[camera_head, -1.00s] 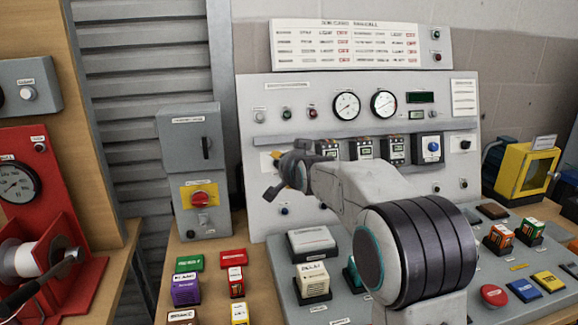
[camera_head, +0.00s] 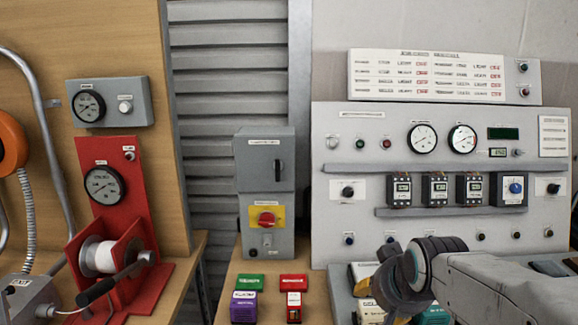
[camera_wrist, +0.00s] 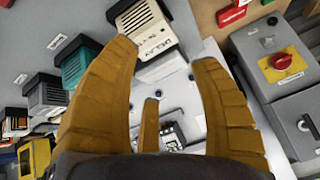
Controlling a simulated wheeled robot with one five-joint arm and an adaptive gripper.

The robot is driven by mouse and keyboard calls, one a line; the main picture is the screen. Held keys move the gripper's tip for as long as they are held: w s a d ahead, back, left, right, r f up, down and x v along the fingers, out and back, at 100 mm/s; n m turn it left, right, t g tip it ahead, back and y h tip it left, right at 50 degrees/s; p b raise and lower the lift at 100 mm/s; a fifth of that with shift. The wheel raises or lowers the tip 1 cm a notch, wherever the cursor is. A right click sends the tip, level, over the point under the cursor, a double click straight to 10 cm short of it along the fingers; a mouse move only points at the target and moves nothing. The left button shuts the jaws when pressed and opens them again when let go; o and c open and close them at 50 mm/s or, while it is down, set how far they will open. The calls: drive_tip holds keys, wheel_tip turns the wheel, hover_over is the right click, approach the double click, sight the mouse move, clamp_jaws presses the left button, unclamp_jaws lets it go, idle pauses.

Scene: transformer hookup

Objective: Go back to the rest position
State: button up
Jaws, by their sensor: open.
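My gripper (camera_head: 385,288) is low at the right of the head view, in front of the lower part of the grey control panel (camera_head: 365,140). In the wrist view my gripper (camera_wrist: 168,25) shows its yellow-brown fingers spread apart, with nothing held between them. A cream relay-like block (camera_wrist: 150,28) with a printed label lies beyond the left finger. I cannot tell exactly how far the fingers are from it. My forearm hides part of the bench at the lower right.
A grey switch box (camera_head: 265,165) with a red knob (camera_head: 267,219) stands left of the panel. Green (camera_head: 249,281), red and purple blocks lie on the wooden bench before it. A red winch stand (camera_head: 130,230) is farther left. A gap separates the two benches.

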drive_tip(key=s+f+n+g, duration=0.2)
drive_tip(key=s+f, duration=0.2)
drive_tip(key=s, duration=0.6)
drive_tip(key=s+f+n+g, duration=0.2)
drive_tip(key=s+f+g, duration=0.1)
drive_tip(key=s, duration=0.8)
wheel_tip(320, 180, up, 13)
drive_tip(key=t+p, duration=0.1)
drive_tip(key=p, duration=1.1)
drive_tip(key=shift+w+m, duration=0.3)
drive_tip(key=shift+w, duration=0.15)
